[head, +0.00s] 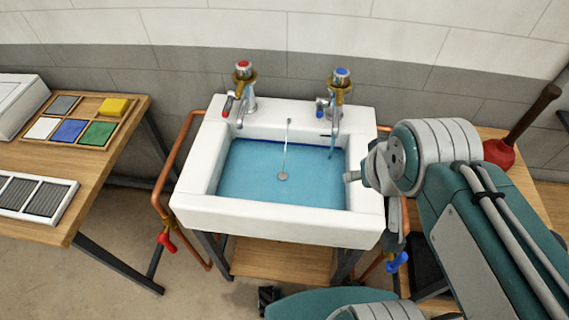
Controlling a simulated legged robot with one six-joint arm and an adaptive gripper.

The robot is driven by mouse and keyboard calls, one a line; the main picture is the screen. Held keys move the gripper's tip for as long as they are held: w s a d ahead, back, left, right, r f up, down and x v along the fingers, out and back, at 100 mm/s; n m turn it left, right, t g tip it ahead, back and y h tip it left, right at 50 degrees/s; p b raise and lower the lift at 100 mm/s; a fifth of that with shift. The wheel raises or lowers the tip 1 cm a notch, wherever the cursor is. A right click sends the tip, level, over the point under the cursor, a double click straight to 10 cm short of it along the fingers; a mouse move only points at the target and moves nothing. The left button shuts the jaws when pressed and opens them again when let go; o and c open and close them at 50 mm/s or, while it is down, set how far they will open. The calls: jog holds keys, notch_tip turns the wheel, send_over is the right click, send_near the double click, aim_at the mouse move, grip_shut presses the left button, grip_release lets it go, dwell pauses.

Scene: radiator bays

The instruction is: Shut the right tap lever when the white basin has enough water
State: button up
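The white basin (275,223) holds blue water (255,180) that covers its floor, with the surface below the rim. The right tap (338,90) has a blue top and a blue lever (320,108) on its left side. A thin blue stream seems to fall from its spout into the basin. The left tap (245,88) has a red top and a red lever (227,106). My gripper (394,238) seems to hang down just outside the basin's right side, below the rim and apart from both taps. It is partly hidden by my wrist, and its fingers are unclear.
Copper pipes (163,165) flank the basin, with a red valve handle (167,242) lower left and a blue one (397,262) lower right near my gripper. A plunger (499,152) stands on the right-hand bench. A wooden table (110,150) with trays stands left.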

dwell(0.4)
jog(key=w+r+g, duration=0.1)
jog(key=w+r, duration=0.2)
jog(key=w, duration=0.5)
jog(key=m+g+h, duration=0.2)
jog(key=g, duration=0.3)
send_over(319, 108)
jog(key=a, duration=0.2)
notch_tip(319, 108, down, 12)
jog(key=f, duration=0.3)
jog(key=d+f, duration=0.1)
jog(key=f, duration=0.3)
jog(key=d+f, duration=0.1)
jog(key=f, duration=0.2)
jog(key=shift+s+d+f, duration=0.1)
jog(key=shift+s+f, duration=0.05)
jog(key=shift+f, duration=0.05)
jog(key=shift+c, duration=0.3)
grip_shut()
